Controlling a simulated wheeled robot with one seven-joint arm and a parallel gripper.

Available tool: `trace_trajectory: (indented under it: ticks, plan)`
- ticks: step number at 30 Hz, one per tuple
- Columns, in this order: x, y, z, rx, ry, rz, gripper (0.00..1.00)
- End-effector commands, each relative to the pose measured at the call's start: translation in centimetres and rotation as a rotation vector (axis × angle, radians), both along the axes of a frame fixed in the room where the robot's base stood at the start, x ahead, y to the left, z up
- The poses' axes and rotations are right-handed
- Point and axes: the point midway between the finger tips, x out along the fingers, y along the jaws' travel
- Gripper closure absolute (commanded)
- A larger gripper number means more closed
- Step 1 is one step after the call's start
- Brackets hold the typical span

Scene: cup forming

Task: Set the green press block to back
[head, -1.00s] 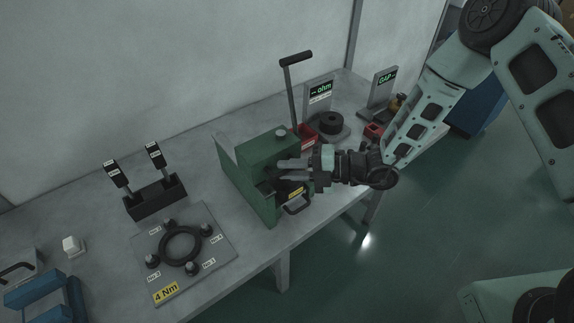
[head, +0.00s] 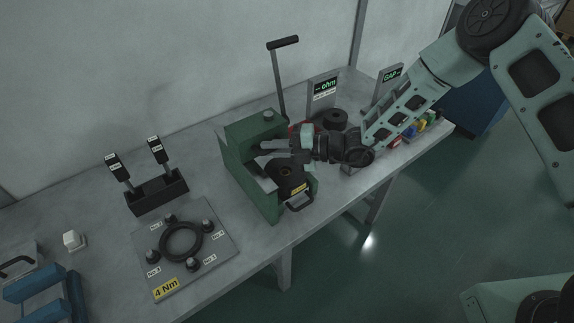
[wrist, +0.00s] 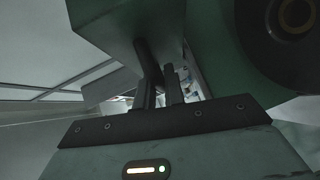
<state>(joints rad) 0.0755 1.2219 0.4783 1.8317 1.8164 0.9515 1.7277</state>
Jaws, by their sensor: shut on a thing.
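The green press block (head: 255,130) stands at the back of the green press base (head: 262,203). It also fills the upper left of the wrist view (wrist: 125,25). My gripper (head: 264,151) is at the block's front, its fingers level and pointing left. In the wrist view, my gripper (wrist: 162,88) has its fingers around a dark bar (wrist: 146,58) that runs up to the block, and is shut on it. The exact contact is dark and partly hidden. A black round die (head: 288,174) with a ring opening shows in front of the block, below my gripper.
A tall lever (head: 278,82) rises behind the block. A plate with a black ring (head: 180,243) lies to the left. Display stands (head: 324,91) and small coloured parts (head: 419,126) are at the right.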

Motion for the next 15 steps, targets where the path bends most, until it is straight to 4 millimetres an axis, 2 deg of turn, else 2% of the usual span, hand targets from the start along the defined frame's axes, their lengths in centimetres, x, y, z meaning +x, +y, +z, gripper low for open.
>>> trace_trajectory:
  ticks: [3, 6, 15]
  plan:
    - [2.6, 1.8, -0.4, 0.002, -0.004, -0.001, 1.00]
    - [4.1, 2.8, -0.3, 0.001, -0.002, -0.001, 1.00]
    - [5.2, 3.4, 0.0, 0.000, 0.001, -0.004, 1.00]
